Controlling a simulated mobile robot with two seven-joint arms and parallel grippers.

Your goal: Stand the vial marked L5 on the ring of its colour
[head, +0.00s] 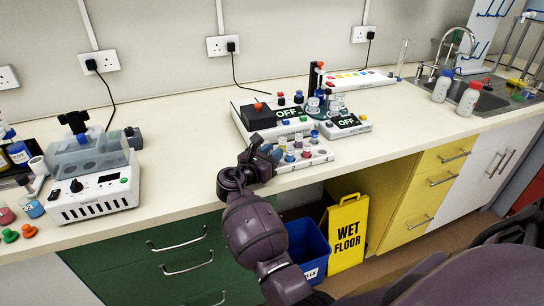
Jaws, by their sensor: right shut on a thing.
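My right gripper (262,152) is low over the front edge of the bench, at the left end of a white rack (318,156) of small capped vials. It is shut on what looks like a vial, mostly hidden by the jaws. The rack holds several vials with red, blue and pale caps. The mark L5 is too small to read on any of them. No coloured ring can be made out clearly. A white board with a row of coloured patches (356,76) lies at the back of the bench. My left gripper is not in view.
Behind the rack stand two devices with OFF displays, a larger one (243,122) and a smaller one (357,128). A white-based water bath (92,198) is at the left. Two white bottles stand by the sink. The bench between bath and rack is clear.

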